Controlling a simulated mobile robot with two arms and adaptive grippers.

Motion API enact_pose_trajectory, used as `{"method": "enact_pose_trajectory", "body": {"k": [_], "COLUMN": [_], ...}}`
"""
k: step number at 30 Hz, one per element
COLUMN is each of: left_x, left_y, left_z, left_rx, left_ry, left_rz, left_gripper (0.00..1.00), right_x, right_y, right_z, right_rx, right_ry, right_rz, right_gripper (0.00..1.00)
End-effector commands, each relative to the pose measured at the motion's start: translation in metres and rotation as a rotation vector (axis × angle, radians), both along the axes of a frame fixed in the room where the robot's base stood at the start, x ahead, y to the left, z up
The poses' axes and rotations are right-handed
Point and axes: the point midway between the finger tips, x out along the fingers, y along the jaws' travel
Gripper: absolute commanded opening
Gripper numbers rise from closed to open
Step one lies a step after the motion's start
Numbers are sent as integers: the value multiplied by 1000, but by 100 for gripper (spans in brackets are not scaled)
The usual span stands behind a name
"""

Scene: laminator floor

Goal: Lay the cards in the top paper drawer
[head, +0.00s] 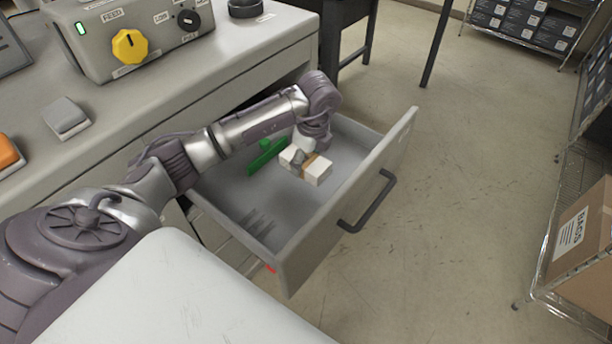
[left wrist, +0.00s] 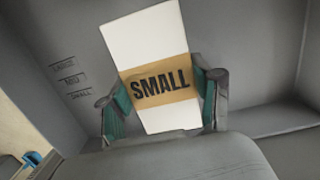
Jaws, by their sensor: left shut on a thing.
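The cards (head: 316,174) are a white stack with a tan band. In the left wrist view the band on the cards (left wrist: 146,38) reads "SMALL". My left gripper (head: 299,158) reaches down into the open grey drawer (head: 300,240) and is shut on the cards. In the left wrist view its two fingers (left wrist: 160,95) press on the band from both sides. I cannot tell whether the cards touch the drawer floor. A green divider (head: 266,156) stands in the drawer, to the left of the cards. My right gripper is not in view.
The drawer has a dark handle (head: 367,202) on its front. A grey machine (head: 135,35) with a yellow knob sits on the counter at the upper left. Shelves with a cardboard box (head: 580,235) stand at the right. The floor between is clear.

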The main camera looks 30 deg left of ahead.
Motion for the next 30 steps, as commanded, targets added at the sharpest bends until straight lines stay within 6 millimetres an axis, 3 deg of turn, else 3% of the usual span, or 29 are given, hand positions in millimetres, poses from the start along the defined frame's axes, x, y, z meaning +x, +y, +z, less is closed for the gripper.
{"method": "enact_pose_trajectory", "body": {"k": [15, 26, 27, 30], "left_x": [0, 0, 0, 0], "left_y": [-1, -1, -1, -1], "left_z": [-56, -61, -60, -60], "left_rx": [-1, 0, 0, 0], "left_ry": [0, -1, -1, 0], "left_rz": [-4, -4, -4, -4], "left_gripper": [15, 15, 71, 87], "right_x": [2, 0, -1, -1], "right_y": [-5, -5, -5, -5], "right_z": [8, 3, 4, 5], "right_rx": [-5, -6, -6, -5], "right_ry": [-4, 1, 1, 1], "right_rz": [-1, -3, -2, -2], "right_gripper": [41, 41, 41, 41]}}
